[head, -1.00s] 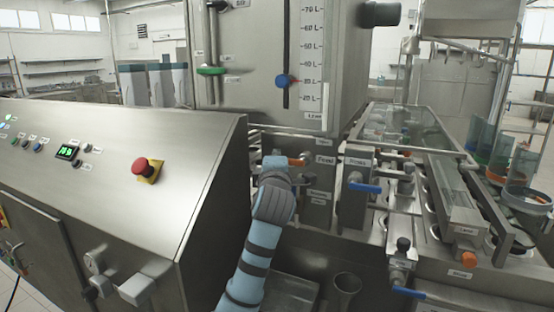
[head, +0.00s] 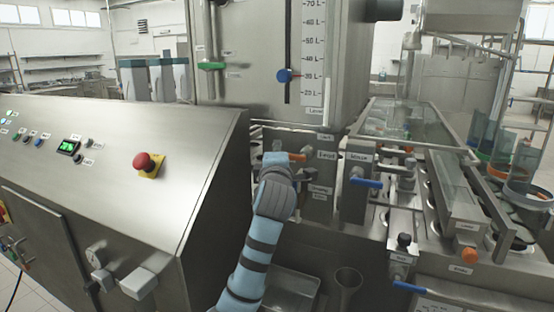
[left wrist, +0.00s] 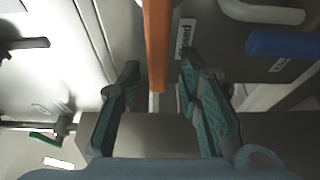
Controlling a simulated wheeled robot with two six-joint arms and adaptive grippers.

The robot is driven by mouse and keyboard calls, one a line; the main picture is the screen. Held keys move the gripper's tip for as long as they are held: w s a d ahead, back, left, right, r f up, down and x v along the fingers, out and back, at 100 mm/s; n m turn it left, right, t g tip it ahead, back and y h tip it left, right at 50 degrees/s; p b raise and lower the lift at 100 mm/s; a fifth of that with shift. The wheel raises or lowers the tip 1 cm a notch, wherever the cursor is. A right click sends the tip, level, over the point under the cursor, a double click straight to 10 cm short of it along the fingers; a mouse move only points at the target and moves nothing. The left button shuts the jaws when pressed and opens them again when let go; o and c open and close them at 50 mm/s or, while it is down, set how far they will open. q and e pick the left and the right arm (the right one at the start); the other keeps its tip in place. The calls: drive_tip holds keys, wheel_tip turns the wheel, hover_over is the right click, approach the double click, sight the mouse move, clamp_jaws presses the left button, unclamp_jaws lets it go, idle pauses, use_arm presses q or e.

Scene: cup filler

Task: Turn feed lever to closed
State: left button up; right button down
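The orange feed lever (head: 297,156) is on the front of the machine beside the "Feed" label, under the tank. It lies roughly level in the head view. My left gripper is at the lever's left end, and my blue arm hides its fingers in the head view. In the left wrist view the lever (left wrist: 157,45) points down between the two fingers of my left gripper (left wrist: 158,80). The fingers are spread, with a gap on each side of the lever. My right gripper is out of view.
A blue-handled lever (head: 367,183) is right of the feed lever, also in the left wrist view (left wrist: 283,44). Another blue lever (head: 409,288) is lower right. The sloped control cabinet (head: 110,190) with a red button (head: 146,162) stands left of my arm.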

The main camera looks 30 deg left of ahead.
use_arm(q)
drive_tip(key=v, duration=1.1)
drive_tip(key=shift+s, duration=0.4)
drive_tip(key=shift+d, duration=0.1)
